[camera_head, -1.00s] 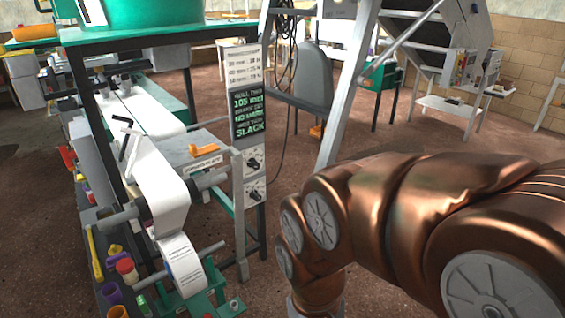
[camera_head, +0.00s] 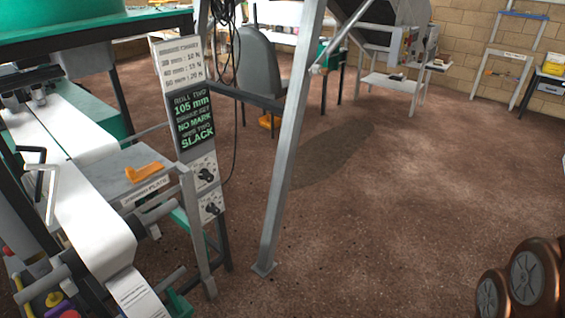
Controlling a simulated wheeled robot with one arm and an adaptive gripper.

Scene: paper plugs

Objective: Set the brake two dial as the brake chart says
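The brake chart (camera_head: 181,62) is a white panel at the top of the grey post, with lines that look like 20 mm: 10 N, 40 mm: 15 N and 60 mm: 20 N; the small print is hard to read. Below it a dark display (camera_head: 192,118) reads "ROLL TWO 105 mm", "NO MARK", "SLACK". Two black dials sit beneath, an upper dial (camera_head: 206,174) and a lower dial (camera_head: 212,208). Their labels and pointer settings are too small to read. My copper-coloured arm shows at the lower right; my gripper is out of view.
A white paper web (camera_head: 85,215) runs over rollers at the left. An orange handle (camera_head: 144,172) lies on a grey plate beside the post. A slanted grey metal leg (camera_head: 290,150) stands right of the dials. Open brown floor (camera_head: 400,200) spreads to the right.

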